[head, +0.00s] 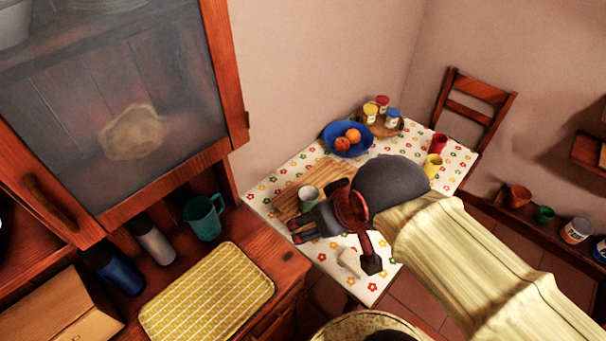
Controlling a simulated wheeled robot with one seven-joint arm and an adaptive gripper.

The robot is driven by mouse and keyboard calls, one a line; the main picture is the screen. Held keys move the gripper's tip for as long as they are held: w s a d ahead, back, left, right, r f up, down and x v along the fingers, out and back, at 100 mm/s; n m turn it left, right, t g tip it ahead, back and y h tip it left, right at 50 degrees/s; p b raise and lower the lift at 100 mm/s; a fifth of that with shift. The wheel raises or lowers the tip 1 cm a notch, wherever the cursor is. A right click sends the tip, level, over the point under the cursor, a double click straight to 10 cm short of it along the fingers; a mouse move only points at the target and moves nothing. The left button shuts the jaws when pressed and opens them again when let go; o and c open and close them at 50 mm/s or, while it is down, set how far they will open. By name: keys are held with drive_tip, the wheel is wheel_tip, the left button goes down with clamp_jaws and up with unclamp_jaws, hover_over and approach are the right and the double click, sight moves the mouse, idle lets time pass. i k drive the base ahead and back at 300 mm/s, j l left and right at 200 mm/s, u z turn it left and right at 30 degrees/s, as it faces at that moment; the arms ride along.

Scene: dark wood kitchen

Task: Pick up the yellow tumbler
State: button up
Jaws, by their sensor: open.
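The yellow tumbler (432,165) stands upright on the flowered tablecloth (288,178), near the table's right end and just in front of a red tumbler (438,143). My gripper (333,255) is over the near left part of the table, with its fingers spread open and nothing seen between them. It is well left of the yellow tumbler and nearer to me. The dark grey wrist of my arm lies between them in the picture and comes close to the tumbler's lower left side.
A chair (474,105) stands behind. A counter with a yellow mat (207,295) and an overhead cabinet (120,110) are at left.

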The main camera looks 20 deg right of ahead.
sight(434, 162)
drive_tip(key=z, duration=1.7)
drive_tip(key=l, duration=0.35)
drive_tip(key=i+l, duration=0.3)
drive_tip(key=i+l+u, duration=0.1)
drive_tip(key=i+l, duration=0.25)
drive_tip(key=l, duration=0.15)
